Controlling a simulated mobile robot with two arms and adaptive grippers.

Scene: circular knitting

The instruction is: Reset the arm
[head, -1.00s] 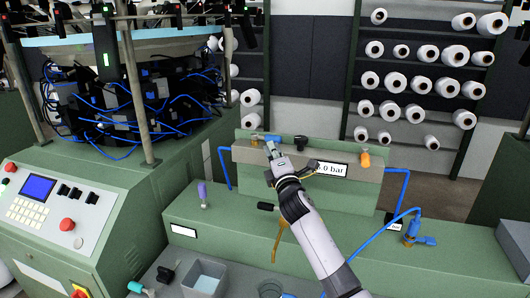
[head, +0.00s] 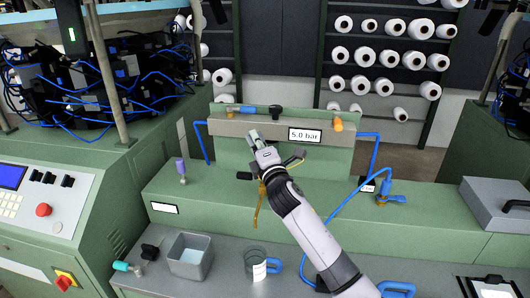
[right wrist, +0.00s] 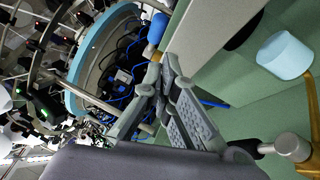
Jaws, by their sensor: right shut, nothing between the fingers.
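My right gripper (head: 255,137) is in front of the green valve block with its grey bar (head: 228,128). Its fingers are together and empty, and it also shows in the right wrist view (right wrist: 171,68). The fingertips overlap the bar in the picture; whether they touch it I cannot tell. A display (head: 305,136) on the bar reads 5.0 bar and is uncovered. My left gripper is not in view.
A purple-topped valve (head: 181,168) stands left on the green bench. A blue hose (head: 338,215) runs to a blue fitting at right. The knitting machine (head: 130,90) is at left.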

